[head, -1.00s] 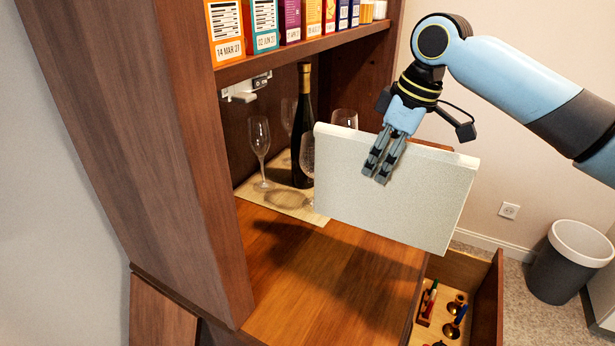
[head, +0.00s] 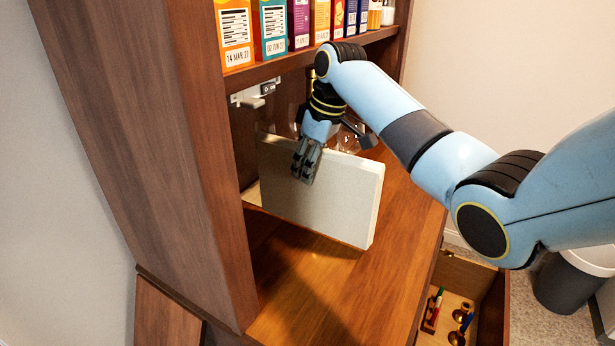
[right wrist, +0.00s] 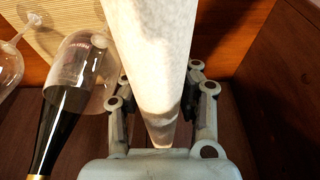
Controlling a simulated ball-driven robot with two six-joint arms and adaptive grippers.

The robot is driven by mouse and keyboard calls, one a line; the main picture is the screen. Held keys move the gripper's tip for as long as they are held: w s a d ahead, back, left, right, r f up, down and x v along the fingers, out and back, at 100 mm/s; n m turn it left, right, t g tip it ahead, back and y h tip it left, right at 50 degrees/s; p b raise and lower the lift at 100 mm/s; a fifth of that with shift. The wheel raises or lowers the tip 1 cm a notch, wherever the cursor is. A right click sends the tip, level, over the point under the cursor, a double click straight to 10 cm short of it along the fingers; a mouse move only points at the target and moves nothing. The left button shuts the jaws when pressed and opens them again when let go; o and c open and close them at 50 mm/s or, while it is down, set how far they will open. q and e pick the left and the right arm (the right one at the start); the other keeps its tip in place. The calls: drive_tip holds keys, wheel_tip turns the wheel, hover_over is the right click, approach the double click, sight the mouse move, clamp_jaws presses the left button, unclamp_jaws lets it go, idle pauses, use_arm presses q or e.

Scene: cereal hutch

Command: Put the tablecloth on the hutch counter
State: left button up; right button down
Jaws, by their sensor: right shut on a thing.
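The tablecloth (head: 335,200) is a folded, pale off-white slab, held upright on its edge above the hutch counter (head: 370,260). My right gripper (head: 304,178) is shut on its upper edge, with fingers on both of its faces. In the right wrist view the tablecloth (right wrist: 155,60) runs between the two fingers (right wrist: 158,110). Whether its lower edge touches the counter I cannot tell. The front part of the counter is bare wood. My left gripper is not in view.
A bottle (right wrist: 65,125) and wine glasses (right wrist: 85,65) stand by a woven mat (right wrist: 65,25), close beside the tablecloth. A shelf with several boxes (head: 273,25) hangs above. An open drawer (head: 465,285) with small items is below right. A bin (head: 570,285) stands on the floor.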

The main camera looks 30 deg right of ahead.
sight(322, 149)
drive_tip(key=shift+x, duration=1.4)
drive_tip(key=shift+s, duration=0.1)
drive_tip(key=c, duration=1)
unclamp_jaws()
drive_tip(key=shift+f, duration=0.15)
drive_tip(key=v, duration=1.2)
drive_tip(key=shift+s+d+p, duration=0.1)
drive_tip(key=shift+p, duration=0.25)
